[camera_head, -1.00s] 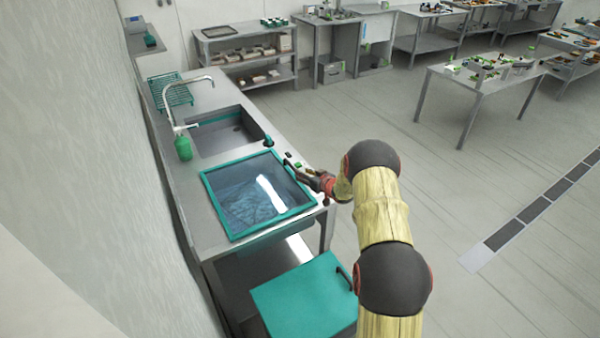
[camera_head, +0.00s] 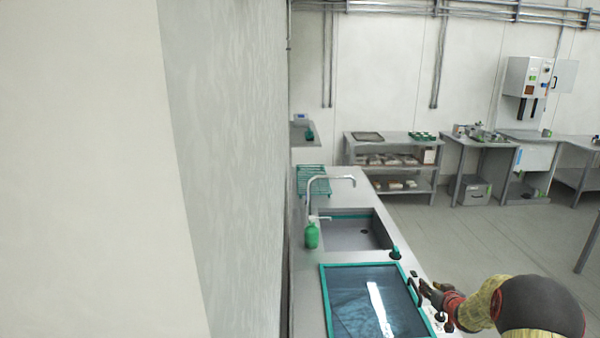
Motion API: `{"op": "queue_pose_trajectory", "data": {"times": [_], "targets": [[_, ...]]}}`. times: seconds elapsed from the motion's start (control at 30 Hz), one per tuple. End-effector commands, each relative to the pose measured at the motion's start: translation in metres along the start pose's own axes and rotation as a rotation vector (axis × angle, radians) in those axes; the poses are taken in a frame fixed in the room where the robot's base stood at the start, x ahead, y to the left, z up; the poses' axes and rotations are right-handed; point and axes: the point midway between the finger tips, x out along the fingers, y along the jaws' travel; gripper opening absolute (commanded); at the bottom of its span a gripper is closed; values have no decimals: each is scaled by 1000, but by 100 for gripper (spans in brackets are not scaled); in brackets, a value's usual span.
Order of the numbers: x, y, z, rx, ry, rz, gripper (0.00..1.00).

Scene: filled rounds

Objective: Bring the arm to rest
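My arm reaches in from the lower right of the head view, with its yellow and dark links cut off by the bottom edge. My gripper (camera_head: 428,291) is small and dark, at the right edge of a teal-framed glass panel (camera_head: 345,268) set on the counter. The fingers are too small to tell whether they are open or shut, or whether they touch the panel's edge. No held thing can be made out.
The steel counter (camera_head: 309,290) runs along the wall, with a sink (camera_head: 345,236), a faucet (camera_head: 345,179), a green bottle (camera_head: 312,235) and a green rack (camera_head: 313,178). Shelving (camera_head: 400,150) stands behind. Open floor (camera_head: 455,225) lies right of the counter.

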Motion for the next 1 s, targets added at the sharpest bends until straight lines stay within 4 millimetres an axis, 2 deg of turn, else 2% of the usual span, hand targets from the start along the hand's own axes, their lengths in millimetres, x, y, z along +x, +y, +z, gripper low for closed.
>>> {"op": "queue_pose_trajectory", "data": {"times": [0.03, 0.2, 0.33, 0.5, 0.63, 0.77, 0.87, 1.0], "targets": [[-14, -9, -19, -14, -9, 21, 30], [-68, -34, -59, -36, -75, 93, 30], [-117, -57, -79, -44, -127, 133, 30], [-190, -92, -87, -43, -201, 162, 30], [-248, -120, -79, -36, -262, 166, 30], [-308, -149, -60, -29, -328, 153, 30], [-354, -171, -38, -25, -379, 131, 30], [-418, -201, 1, -21, -453, 83, 30]]}}
